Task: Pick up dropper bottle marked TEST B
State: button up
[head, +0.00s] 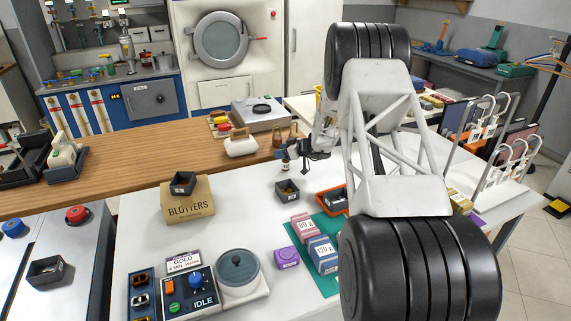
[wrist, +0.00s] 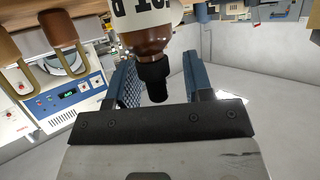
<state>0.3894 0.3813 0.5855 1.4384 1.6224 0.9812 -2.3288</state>
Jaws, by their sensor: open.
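A brown bottle (wrist: 148,40) with a black dropper cap (wrist: 154,80) shows at the top of the wrist view. Its white label is cut off by the frame edge; the visible letters look like the end of TEST B, but I cannot read it all. My gripper (wrist: 161,68) is open, with its blue-padded fingers apart. The cap shows in the gap between the fingers, and I cannot tell whether it touches either one. In the head view my gripper (head: 303,150) is beside a small dark bottle (head: 285,164) with a pale label.
Brown rounded pieces (wrist: 65,30) hang beside the bottle in the wrist view. In the head view a dark open box (head: 287,191) stands in front of the small bottle. A BLOTTERS box (head: 188,207) is to the left, and a wooden counter (head: 130,180) is behind.

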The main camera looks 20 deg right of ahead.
dwell(0.4)
grip_shut()
dwell(0.4)
notch_tip(320, 180, up, 18)
dwell(0.7)
dwell(1.2)
